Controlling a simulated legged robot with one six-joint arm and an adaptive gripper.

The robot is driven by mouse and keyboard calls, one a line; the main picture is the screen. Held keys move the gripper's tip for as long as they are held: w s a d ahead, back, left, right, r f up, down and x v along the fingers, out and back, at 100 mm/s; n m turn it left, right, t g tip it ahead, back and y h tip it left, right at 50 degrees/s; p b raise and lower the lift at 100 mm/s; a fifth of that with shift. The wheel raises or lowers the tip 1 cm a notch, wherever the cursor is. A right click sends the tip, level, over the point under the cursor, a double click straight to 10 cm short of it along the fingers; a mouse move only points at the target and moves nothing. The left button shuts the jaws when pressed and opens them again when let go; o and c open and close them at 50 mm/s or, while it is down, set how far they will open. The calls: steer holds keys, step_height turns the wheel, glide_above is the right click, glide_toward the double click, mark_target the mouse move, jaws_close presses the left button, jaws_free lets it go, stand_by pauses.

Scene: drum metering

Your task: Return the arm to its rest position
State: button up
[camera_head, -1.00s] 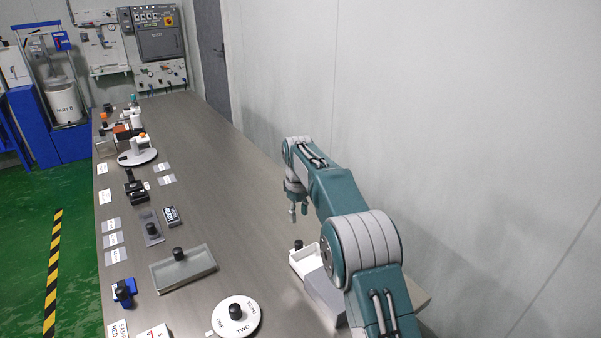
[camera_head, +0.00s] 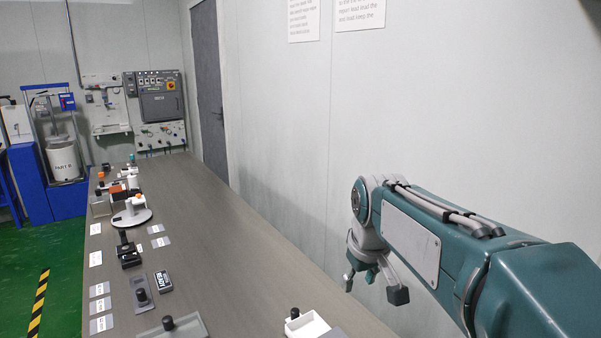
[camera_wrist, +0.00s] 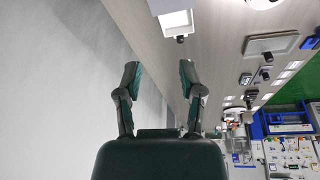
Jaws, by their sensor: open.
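My gripper (camera_head: 374,284) hangs at the right in the head view, above the right edge of the bench and near the wall. It is open and empty. In the wrist view its two fingers (camera_wrist: 158,82) stand apart with nothing between them. My teal arm reaches in from the right side of the head view. The bench (camera_head: 225,255) runs from the front to the back wall.
A white open box (camera_head: 306,325) is on the bench below and left of my gripper. A grey tray (camera_head: 190,329), a black device (camera_head: 163,281) and a round white stand (camera_head: 132,217) line the bench's left side. The wall (camera_head: 300,130) is close on the right.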

steer(key=s+d+f+m+t, duration=0.1)
steer(key=s+d+f+m, duration=0.1)
steer(key=s, duration=0.8)
steer(key=s+d+f+m+t, duration=0.1)
steer(key=s+d+f+m, duration=0.1)
steer(key=s, duration=0.8)
steer(key=shift+s+d+f, duration=0.3)
steer(key=shift+d+f, duration=0.1)
steer(key=shift+f, duration=0.4)
